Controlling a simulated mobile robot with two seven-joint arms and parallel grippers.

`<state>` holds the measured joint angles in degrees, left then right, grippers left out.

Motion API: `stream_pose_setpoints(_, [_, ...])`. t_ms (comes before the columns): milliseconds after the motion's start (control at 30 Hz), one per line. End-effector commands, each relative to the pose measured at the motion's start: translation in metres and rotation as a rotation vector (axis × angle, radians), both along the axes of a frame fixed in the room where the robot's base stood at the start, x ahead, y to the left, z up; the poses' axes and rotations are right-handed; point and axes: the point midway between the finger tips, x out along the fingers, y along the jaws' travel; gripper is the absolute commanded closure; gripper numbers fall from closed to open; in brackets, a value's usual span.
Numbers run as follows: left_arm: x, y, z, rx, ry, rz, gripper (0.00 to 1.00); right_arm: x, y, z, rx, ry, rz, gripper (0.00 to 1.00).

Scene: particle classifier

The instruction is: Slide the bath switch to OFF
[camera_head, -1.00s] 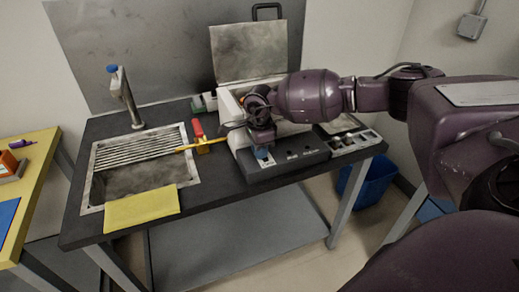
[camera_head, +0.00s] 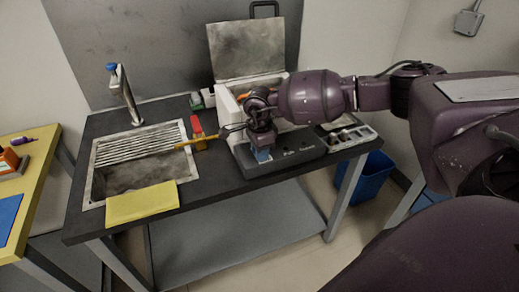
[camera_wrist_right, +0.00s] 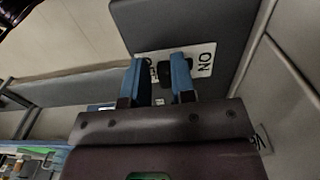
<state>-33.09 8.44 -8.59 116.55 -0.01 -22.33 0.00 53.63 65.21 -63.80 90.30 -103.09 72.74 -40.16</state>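The bath's dark grey front panel (camera_head: 300,154) runs along the front of the open white-walled box on the counter. My right gripper (camera_head: 263,155) is at the panel's left end, blue fingertips pointing down; it hides the switch in the head view. In the right wrist view, the two blue fingers (camera_wrist_right: 157,72) are apart over a white label plate (camera_wrist_right: 205,58) on the panel. "ON" reads upside down at the right; the lettering at the left is partly covered. The black switch knob (camera_wrist_right: 165,73) sits between the fingers, close to the right one; contact is unclear. My left gripper is not in view.
A sink (camera_head: 130,180) with a yellow cloth (camera_head: 142,203) is left of the panel. The raised metal lid (camera_head: 245,48) stands behind. A tray of small items (camera_head: 345,137) is at the right.

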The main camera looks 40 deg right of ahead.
Motion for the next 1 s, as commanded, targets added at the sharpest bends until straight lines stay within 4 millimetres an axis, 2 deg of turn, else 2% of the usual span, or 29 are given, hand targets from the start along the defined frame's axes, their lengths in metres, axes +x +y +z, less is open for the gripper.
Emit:
stream_pose_setpoints(33, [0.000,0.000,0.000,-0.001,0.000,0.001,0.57,-0.001,0.000,-0.001,0.000,0.001,0.000,0.68])
stream_pose_setpoints(100, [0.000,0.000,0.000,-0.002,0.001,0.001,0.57,0.000,0.000,0.000,0.000,0.000,0.000,0.58])
stream_pose_setpoints(467, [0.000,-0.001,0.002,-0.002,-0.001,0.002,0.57,0.001,0.000,0.005,0.000,-0.004,0.000,0.58])
stream_pose_setpoints(567, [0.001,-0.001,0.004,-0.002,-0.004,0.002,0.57,0.002,0.000,0.017,0.000,-0.007,0.001,0.58])
stream_pose_setpoints(1000, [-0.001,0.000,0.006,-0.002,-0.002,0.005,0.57,0.001,0.000,0.090,0.000,-0.003,0.000,0.58])
